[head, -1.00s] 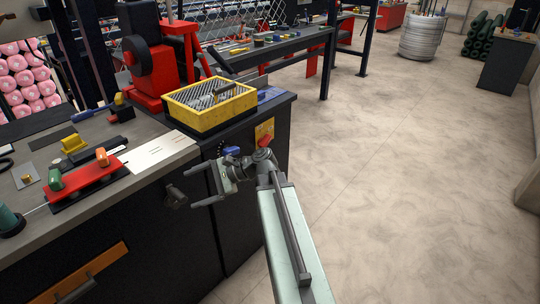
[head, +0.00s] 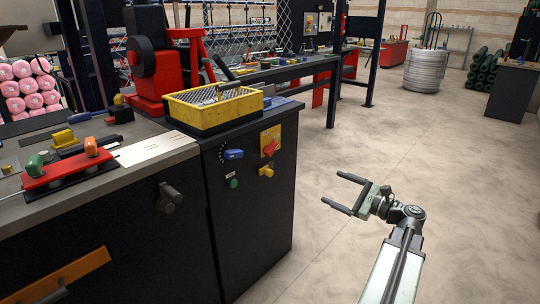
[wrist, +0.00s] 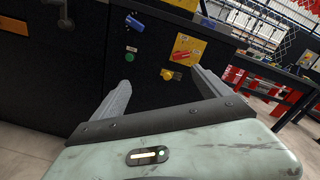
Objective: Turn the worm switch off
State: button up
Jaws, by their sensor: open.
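The black cabinet's end panel carries several controls. A blue rotary handle (head: 232,154) is at the upper left, with a green button (head: 234,183) below it. A red switch (head: 271,148) sits on a yellow plate (head: 264,137), with a yellow knob (head: 266,172) below. All also show in the wrist view, including the red switch (wrist: 181,55) and blue handle (wrist: 134,22). I cannot read which is the worm switch. My gripper (head: 332,187) is open and empty, apart from the panel and right of it in the head view. Its fingers point toward the panel.
A yellow basket (head: 212,108) stands on the workbench above the panel. A dark grey handle (head: 170,197) juts from the cabinet's front at left. A red block with green and orange grips (head: 70,170) lies on the bench. The floor to the right is clear.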

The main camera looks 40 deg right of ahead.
aim_at(268, 151)
jog(key=u, duration=0.05)
jog(key=i, duration=0.95)
jog(key=z, duration=0.1)
